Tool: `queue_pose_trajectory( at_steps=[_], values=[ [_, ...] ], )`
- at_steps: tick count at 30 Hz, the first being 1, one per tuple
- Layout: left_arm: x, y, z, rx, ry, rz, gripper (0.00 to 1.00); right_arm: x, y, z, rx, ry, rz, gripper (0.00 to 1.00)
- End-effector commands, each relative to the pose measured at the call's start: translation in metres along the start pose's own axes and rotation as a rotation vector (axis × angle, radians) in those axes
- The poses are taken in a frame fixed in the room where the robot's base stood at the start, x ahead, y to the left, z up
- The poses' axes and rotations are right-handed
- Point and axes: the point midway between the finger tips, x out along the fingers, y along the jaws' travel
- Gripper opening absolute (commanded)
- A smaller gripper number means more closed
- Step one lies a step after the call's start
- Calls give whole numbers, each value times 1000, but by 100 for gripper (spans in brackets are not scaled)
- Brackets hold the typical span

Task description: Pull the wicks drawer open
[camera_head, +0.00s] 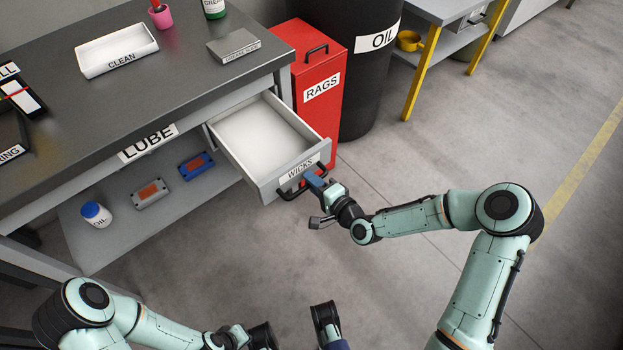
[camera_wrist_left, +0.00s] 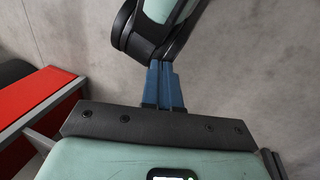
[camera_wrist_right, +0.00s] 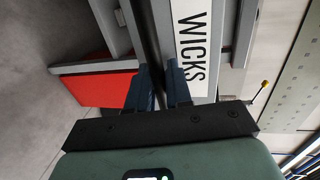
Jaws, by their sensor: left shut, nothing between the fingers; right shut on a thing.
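The wicks drawer (camera_head: 275,170) stands pulled out from the right end of the grey bench, and its pale inside is empty. Its front carries a WICKS label (camera_head: 300,167), also large in the right wrist view (camera_wrist_right: 192,45). My right gripper (camera_head: 313,181) is shut on the drawer's dark bar handle (camera_head: 290,191). In the right wrist view the handle (camera_wrist_right: 150,40) runs between the blue fingers. My left gripper (camera_wrist_left: 163,84) is shut and empty, away from the drawer. In the head view the left arm lies along the bottom edge.
A red RAGS bin (camera_head: 318,90) stands close behind the drawer, with a black OIL drum (camera_head: 372,75) beyond. The bench top (camera_head: 185,85) holds a CLEAN tray (camera_head: 117,48). Floor right of the drawer is clear.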

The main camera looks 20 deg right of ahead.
Motion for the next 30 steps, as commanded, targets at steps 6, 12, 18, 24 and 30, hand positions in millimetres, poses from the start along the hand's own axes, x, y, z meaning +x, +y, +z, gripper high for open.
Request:
queue_pose_trajectory(
  at_steps=[6, 12, 18, 24, 30],
  values=[
    [0, 0, 0, 0, 0, 0, 0, 0, 0, 0, 0, 0, 0, 0],
    [0, 0, 0, 0, 0, 0, 0, 0, 0, 0, 0, 0, 0, 34],
    [-1, 0, 0, 0, -1, 0, 0, -3, 0, 0, 0, 1, 1, 34],
    [-10, 3, 11, 3, -33, 2, 0, -31, -1, -1, 1, 2, 3, 34],
    [-24, 8, 30, 7, -87, 4, 0, -78, -2, -1, 0, 4, 4, 34]
  ],
)
